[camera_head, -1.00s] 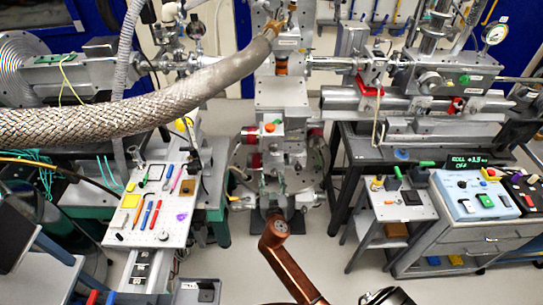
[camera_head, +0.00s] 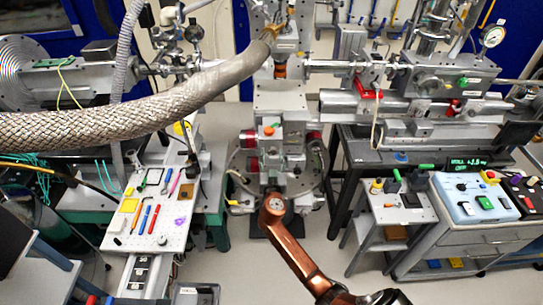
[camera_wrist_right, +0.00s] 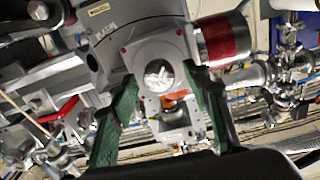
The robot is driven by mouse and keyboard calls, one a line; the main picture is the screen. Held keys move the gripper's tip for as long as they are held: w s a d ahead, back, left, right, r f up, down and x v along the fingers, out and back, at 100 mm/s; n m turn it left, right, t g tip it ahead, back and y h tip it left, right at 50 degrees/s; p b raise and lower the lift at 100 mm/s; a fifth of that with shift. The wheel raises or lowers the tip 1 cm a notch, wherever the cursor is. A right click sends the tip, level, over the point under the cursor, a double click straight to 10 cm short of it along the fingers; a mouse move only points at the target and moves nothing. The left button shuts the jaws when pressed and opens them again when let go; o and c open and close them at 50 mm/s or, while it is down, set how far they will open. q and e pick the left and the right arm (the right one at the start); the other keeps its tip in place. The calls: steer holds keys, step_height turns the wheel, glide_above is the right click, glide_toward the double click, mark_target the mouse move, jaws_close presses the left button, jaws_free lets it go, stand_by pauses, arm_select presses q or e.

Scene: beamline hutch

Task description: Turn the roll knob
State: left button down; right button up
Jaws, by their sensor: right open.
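In the right wrist view a silver knob with a lobed, cross-like face (camera_wrist_right: 158,75) sits in a round recess on a grey housing (camera_wrist_right: 125,45). I cannot read which axis it belongs to. My right gripper (camera_wrist_right: 160,78) is open, its green fingers on either side of the knob; I cannot tell whether they touch it. In the head view my copper right arm reaches up to the front of the central grey stage stack (camera_head: 285,100), hiding the knob and most of the gripper. My left gripper is not in view.
A red-banded cylinder (camera_wrist_right: 222,38) sticks out close beside the right-hand finger. A braided hose (camera_head: 150,110) crosses overhead. A tool board (camera_head: 150,215) stands left; a small cart (camera_head: 400,215) and a drawer cabinet with a control box (camera_head: 475,198) stand right. A small green-lettered display (camera_head: 470,163) is above it.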

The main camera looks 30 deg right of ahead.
steer(key=shift+c, duration=0.3)
steer(key=c, duration=1)
steer(key=shift+a, duration=0.15)
steer(key=shift+c, duration=0.4)
steer(key=shift+n, duration=0.4)
